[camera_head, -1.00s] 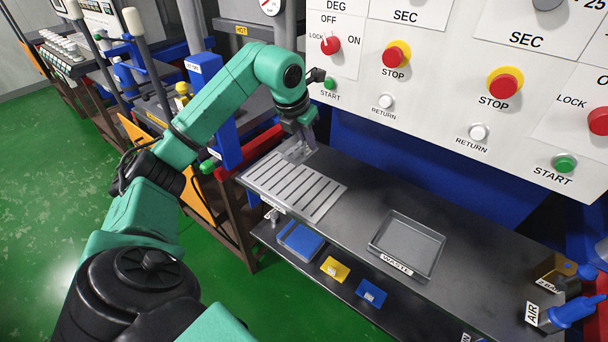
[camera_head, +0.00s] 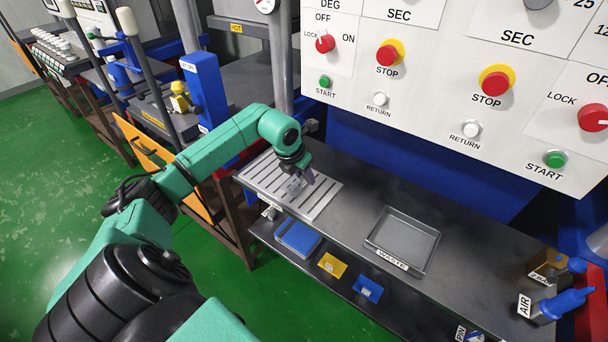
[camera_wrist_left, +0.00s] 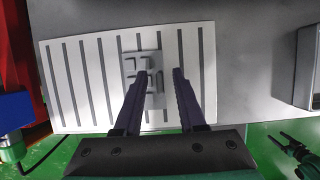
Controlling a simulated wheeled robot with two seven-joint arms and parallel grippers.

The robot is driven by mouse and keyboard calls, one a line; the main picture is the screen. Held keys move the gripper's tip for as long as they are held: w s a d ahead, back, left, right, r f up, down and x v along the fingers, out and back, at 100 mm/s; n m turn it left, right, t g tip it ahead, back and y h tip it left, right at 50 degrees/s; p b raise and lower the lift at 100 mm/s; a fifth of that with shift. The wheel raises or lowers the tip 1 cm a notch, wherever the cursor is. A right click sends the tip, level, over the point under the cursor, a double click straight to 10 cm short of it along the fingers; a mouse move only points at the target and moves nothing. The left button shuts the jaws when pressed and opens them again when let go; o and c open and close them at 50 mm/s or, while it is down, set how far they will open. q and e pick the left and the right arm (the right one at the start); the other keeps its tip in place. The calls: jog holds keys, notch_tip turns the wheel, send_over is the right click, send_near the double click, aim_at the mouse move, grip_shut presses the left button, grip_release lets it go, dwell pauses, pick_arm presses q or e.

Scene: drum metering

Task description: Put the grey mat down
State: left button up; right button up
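The small grey slotted piece, which looks like the grey mat (camera_wrist_left: 145,66), shows in the left wrist view over a light slatted plate (camera_wrist_left: 88,85). The plate lies at the left end of the bench in the head view (camera_head: 268,173). My left gripper (camera_wrist_left: 158,74) has its two dark fingers apart. The left finger overlaps the mat in the picture, and the right finger is just beside its right edge. I cannot tell whether the mat lies flat on the plate. In the head view, my left gripper (camera_head: 297,187) points down low over the plate.
A grey WASTE tray (camera_head: 430,252) stands on the bench to the right, with bare bench between it and the plate. A blue AIR nozzle (camera_head: 565,305) is at the right end. A lower shelf holds blue and yellow items (camera_head: 332,264). The control panel (camera_head: 440,115) rises behind.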

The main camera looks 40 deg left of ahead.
pick_arm(q)
jog(key=shift+r, duration=0.2)
jog(key=shift+s+a+r, duration=0.1)
jog(key=shift+s+r, duration=0.05)
jog(key=shift+r, duration=0.15)
jog(key=b+v, duration=0.1)
jog(key=v, duration=1)
jog(key=shift+b, duration=0.35)
jog(key=shift+r, duration=0.1)
